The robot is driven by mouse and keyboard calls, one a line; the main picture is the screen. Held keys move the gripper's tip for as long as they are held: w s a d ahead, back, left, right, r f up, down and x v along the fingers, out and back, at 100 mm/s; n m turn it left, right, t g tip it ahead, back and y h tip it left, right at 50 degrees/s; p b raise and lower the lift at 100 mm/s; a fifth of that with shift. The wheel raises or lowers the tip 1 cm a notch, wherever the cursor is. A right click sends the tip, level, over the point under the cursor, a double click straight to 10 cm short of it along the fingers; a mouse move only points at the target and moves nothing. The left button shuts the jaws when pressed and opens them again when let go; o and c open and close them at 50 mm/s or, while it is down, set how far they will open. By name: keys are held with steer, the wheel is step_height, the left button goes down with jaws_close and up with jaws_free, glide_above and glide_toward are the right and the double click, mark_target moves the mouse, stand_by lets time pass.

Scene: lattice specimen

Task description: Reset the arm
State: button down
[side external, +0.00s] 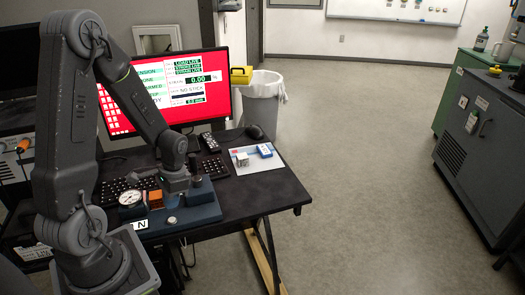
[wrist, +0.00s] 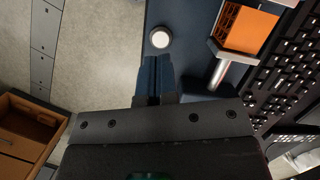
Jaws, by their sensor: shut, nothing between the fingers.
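My gripper (side external: 177,200) is low over the blue-grey test fixture (side external: 205,213) at the front of the black desk. Its fingers are together and empty, and they also show in the wrist view (wrist: 155,62). Just beyond the fingertips in the wrist view is a round pale button (wrist: 160,38), apart from them in the picture. An orange block (wrist: 245,27) and a metal rod (wrist: 218,75) are to the right of the fingers. I cannot tell whether the fingers touch the fixture.
A dial gauge (side external: 130,197) stands left of the gripper. A keyboard (side external: 118,190) and a red-screened monitor (side external: 185,88) are behind. A white sheet (side external: 270,163) at the right holds a small grey lattice cube (side external: 242,159) and a blue-white box (side external: 265,150). The air right of the desk is free.

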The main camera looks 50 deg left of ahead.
stand_by(0.4)
steer(key=w+d+r+t+y, duration=0.1)
steer(key=w+d+r+t, duration=0.15)
steer(key=d+r, duration=0.5)
steer(key=w+d+r+t, duration=0.1)
steer(key=d+r+t, duration=0.25)
steer(key=r, duration=0.65)
steer(key=s+d+r+t+h, duration=0.1)
steer(key=s+d+r+t, duration=0.1)
steer(key=s+d+r, duration=0.2)
steer(key=d+r, duration=0.2)
steer(key=d, duration=0.1)
steer(key=shift+s+r, duration=0.25)
steer(key=shift+s, duration=0.05)
